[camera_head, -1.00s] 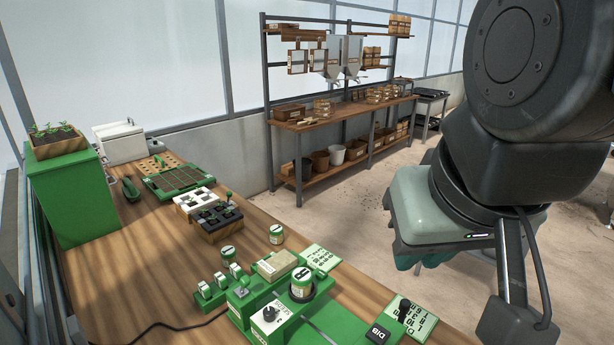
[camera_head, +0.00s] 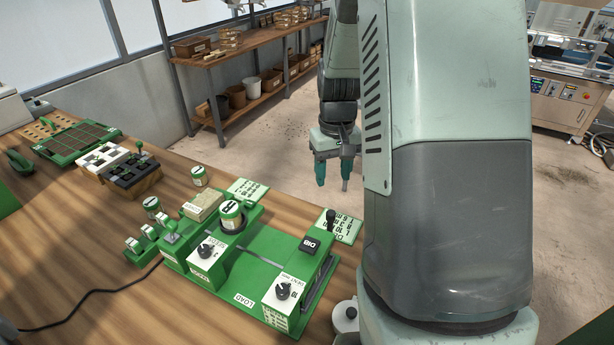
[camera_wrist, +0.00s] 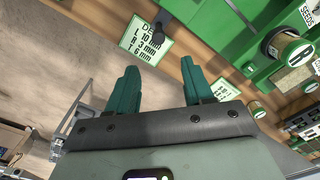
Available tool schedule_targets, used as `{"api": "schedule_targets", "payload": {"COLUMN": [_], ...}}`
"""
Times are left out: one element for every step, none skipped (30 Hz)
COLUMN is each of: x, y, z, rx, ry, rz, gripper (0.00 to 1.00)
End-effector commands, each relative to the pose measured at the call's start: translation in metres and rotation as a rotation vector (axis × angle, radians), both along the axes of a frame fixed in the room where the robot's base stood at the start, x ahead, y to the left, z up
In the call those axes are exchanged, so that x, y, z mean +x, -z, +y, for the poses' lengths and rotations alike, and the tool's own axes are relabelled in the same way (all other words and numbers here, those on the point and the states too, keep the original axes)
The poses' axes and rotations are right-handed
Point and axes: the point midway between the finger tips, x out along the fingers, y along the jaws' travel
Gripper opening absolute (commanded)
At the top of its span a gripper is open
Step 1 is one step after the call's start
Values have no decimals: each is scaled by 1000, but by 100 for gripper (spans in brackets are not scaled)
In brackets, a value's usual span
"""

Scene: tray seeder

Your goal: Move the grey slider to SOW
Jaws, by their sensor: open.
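The green seeder machine (camera_head: 262,262) stands on the wooden bench, with a LOAD label (camera_head: 246,299) on its near edge. A grey strip (camera_head: 319,285) runs along its right side, but I cannot tell whether this is the slider. No SOW label is readable. A black-topped lever (camera_head: 331,216) stands at the depth card (camera_head: 350,230). My gripper (camera_head: 333,178) is open and empty beyond the bench's far edge, above the floor. In the wrist view its teal fingers (camera_wrist: 159,72) are spread apart, with the depth card (camera_wrist: 146,40) and lever (camera_wrist: 186,10) beyond them.
Seed trays (camera_head: 125,172) stand at the left. My arm hides the bench's right end. A shelf (camera_head: 235,55) stands behind.

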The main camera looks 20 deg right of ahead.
Motion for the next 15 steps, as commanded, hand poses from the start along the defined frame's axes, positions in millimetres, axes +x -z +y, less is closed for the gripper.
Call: {"api": "schedule_targets", "payload": {"x": [1,1,2,2,2,1,1,1,1,1,1,1,1,0,1], "y": [7,10,13,16,18,22,26,30,37,42,48,56,62,68,76], "z": [-2,-3,-4,-4,-4,-4,-4,-4,-4,-4,-4,-4,-3,-3,-3], "rx": [4,5,6,6,7,7,7,7,8,8,8,8,8,8,7], "ry": [3,3,4,4,4,4,4,4,4,4,4,4,4,4,4], "rz": [9,12,14,15,17,18,18,18,20,19,19,20,20,20,19], "gripper": [51,51,51,51,51,51,51,51,51,51,51,51,51,51,51]}}
